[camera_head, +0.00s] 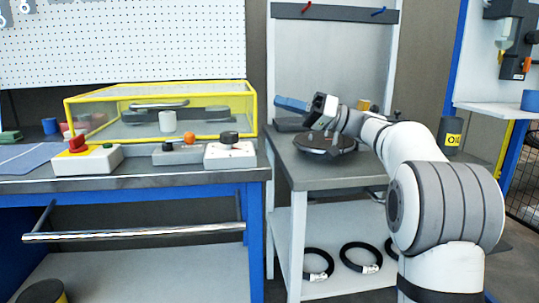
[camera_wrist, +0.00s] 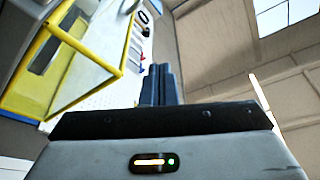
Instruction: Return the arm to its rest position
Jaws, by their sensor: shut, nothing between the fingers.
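My gripper (camera_head: 291,104) has blue fingers and is raised over the grey side table (camera_head: 372,174), pointing left toward the yellow-framed box. In the wrist view the blue fingers (camera_wrist: 157,85) are together with nothing between them. My white and grey arm is bent, reaching up from the lower right and then left over the table. A dark round disc (camera_head: 325,143) lies on the table below the gripper, apart from it.
A yellow-framed clear box (camera_head: 90,115) stands on the left bench (camera_head: 150,181); it also shows in the wrist view (camera_wrist: 35,75). Control boxes (camera_head: 229,155) with knobs and a red button line the bench's front. Black coils (camera_head: 359,258) lie on the lower shelf.

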